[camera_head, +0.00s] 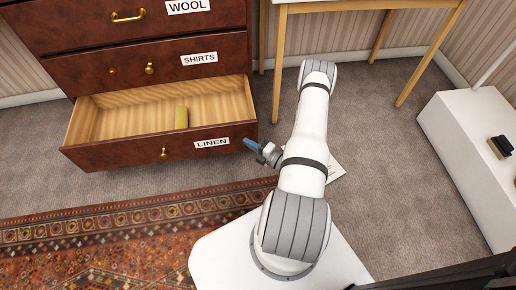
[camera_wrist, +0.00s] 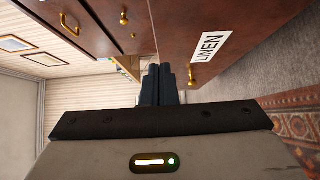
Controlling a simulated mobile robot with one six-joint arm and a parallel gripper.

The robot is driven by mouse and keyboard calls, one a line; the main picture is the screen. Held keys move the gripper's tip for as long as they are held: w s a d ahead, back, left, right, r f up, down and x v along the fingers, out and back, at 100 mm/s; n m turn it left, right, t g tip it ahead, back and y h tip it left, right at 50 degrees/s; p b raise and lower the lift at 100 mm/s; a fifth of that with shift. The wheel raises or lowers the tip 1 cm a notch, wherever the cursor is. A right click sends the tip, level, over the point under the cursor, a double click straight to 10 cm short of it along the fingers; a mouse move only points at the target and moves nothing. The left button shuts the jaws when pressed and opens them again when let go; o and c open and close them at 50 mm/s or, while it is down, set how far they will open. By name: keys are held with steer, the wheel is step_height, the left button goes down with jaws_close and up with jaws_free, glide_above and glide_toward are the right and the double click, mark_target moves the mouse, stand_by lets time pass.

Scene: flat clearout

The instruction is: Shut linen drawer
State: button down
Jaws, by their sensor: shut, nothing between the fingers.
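The linen drawer (camera_head: 205,140) is the lowest drawer of a dark brown chest and stands pulled out, with a "LINEN" label and a small brass knob on its front.
Above, the shirts drawer (camera_head: 120,72) and the wool drawer (camera_head: 80,22) are shut. A wooden-legged table (camera_head: 276,70) stands right of the chest. A white box-like unit (camera_head: 450,150) is at the right. A patterned rug (camera_head: 110,240) and a white sheet (camera_head: 334,170) lie on the grey carpet.

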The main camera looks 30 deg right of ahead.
mark_target(233, 126)
steer(key=w, duration=0.2)
steer(key=w+b, duration=0.1)
steer(key=w, duration=0.3)
steer(key=shift+w+a+b, duration=0.1)
steer(key=shift+a+b, duration=0.15)
steer(key=shift+b, duration=0.05)
steer(key=shift+w+d, duration=0.15)
steer(key=shift+w, duration=0.25)
steer(key=shift+w, duration=0.1)
